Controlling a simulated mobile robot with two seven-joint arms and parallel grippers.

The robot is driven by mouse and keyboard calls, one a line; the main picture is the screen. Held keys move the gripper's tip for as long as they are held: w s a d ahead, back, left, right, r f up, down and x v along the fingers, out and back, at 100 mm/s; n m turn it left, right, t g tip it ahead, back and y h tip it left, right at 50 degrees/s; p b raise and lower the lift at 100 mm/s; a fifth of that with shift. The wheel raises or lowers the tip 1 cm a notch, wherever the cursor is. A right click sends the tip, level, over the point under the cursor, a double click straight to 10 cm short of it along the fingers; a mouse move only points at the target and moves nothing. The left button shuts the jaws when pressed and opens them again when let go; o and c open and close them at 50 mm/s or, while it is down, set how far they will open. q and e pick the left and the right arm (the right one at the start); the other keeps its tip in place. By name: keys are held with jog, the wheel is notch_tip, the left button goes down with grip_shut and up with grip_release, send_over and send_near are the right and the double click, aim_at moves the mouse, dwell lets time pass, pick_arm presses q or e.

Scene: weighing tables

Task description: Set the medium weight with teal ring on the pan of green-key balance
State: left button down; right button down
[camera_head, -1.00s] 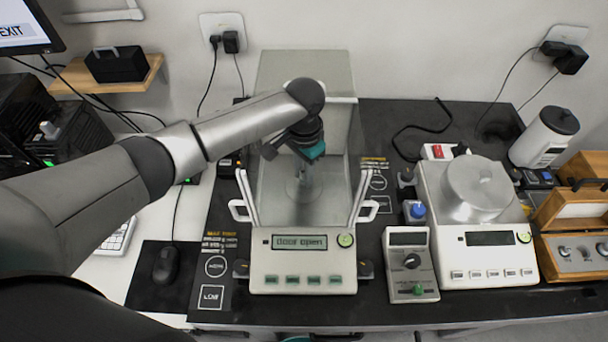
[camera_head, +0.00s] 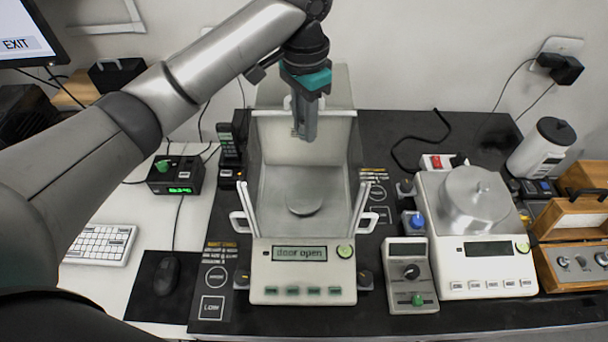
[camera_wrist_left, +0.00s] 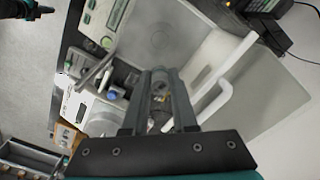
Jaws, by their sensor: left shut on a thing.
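The green-key balance (camera_head: 265,284) stands in the middle with its draft chamber open; its display reads "door open". Its round pan (camera_head: 303,202) looks bare. My left gripper (camera_head: 304,134) is above and behind the pan, pointing down, well clear of it.
A second balance (camera_head: 490,284) with a covered pan stands at the right, beside a small control box (camera_head: 408,296). Upright side handles (camera_head: 240,222) and glass walls flank the open chamber. A wooden box (camera_head: 575,215) sits far right. A phone (camera_head: 229,145) stands at left.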

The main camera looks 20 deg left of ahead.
pick_arm(q)
jog(key=m+b, duration=0.2)
jog(key=shift+f+m+b, duration=0.2)
jog(key=shift+m+b, duration=0.15)
jog(key=shift+m, duration=0.05)
notch_tip(320, 180, down, 20)
jog(key=b, duration=0.3)
jog(key=shift+r, duration=0.25)
jog(key=shift+s+f, duration=0.1)
jog(key=shift+f, duration=0.05)
jog(key=c, duration=0.7)
grip_release()
jog(key=shift+a, duration=0.1)
notch_tip(320, 180, up, 12)
jog(key=p, duration=0.2)
jog(key=shift+r, duration=0.25)
